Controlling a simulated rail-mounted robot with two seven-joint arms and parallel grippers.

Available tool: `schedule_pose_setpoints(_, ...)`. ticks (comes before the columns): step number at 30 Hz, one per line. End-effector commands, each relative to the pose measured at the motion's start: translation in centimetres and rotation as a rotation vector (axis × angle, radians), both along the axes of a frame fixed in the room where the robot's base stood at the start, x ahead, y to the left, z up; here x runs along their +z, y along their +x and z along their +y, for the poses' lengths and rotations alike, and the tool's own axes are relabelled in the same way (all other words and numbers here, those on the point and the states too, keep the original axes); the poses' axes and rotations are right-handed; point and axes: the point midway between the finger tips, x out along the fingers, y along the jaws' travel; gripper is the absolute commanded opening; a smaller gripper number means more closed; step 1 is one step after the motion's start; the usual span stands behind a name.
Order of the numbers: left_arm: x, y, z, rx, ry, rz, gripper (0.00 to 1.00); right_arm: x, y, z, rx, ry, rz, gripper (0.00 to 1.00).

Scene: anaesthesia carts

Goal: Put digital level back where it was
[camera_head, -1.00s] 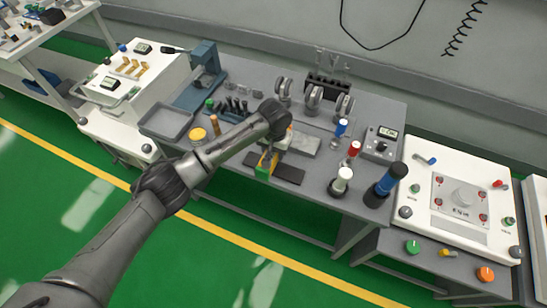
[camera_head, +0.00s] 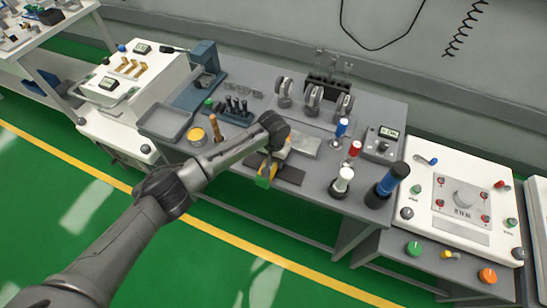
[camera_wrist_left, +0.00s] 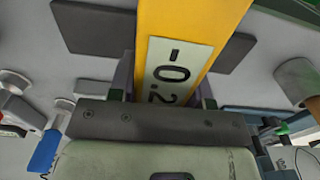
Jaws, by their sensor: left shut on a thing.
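The digital level is a yellow bar (camera_wrist_left: 205,25) with a pale display reading about -0.2 in the left wrist view. In the head view its yellow-and-green end (camera_head: 265,175) shows below my left wrist, near the front edge of the grey bench. My left gripper (camera_head: 272,163) is shut on the level; its fingers sit on either side of the display. A dark flat pad (camera_head: 290,175) lies on the bench under the level and shows on both sides of it in the wrist view (camera_wrist_left: 92,28). I cannot tell whether the level touches the pad. My right gripper is not in view.
A yellow-topped tin (camera_head: 196,136) and a grey tray (camera_head: 165,122) are to the left.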

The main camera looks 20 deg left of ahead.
Motion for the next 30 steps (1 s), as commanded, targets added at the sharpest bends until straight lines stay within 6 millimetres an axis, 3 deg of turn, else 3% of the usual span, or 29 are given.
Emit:
schedule_pose_setpoints(5, -0.4, 0.0, 0.0, 0.001, -0.001, -0.001, 0.13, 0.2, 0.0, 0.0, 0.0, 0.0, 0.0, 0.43)
schedule_pose_setpoints(6, -0.5, 0.0, 0.0, 0.001, -0.001, -0.001, 0.47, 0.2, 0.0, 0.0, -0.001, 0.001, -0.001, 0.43)
schedule_pose_setpoints(13, -0.5, 0.0, 0.0, 0.001, 0.0, -0.001, 0.69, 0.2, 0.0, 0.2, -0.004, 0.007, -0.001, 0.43)
schedule_pose_setpoints(23, -0.1, 0.1, 0.0, -0.001, 0.0, -0.002, 0.7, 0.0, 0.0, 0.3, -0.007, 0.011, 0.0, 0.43)
schedule_pose_setpoints(30, 4.0, 0.1, 0.0, 0.0, -0.001, -0.004, 0.7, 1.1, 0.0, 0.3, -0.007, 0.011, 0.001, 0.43)
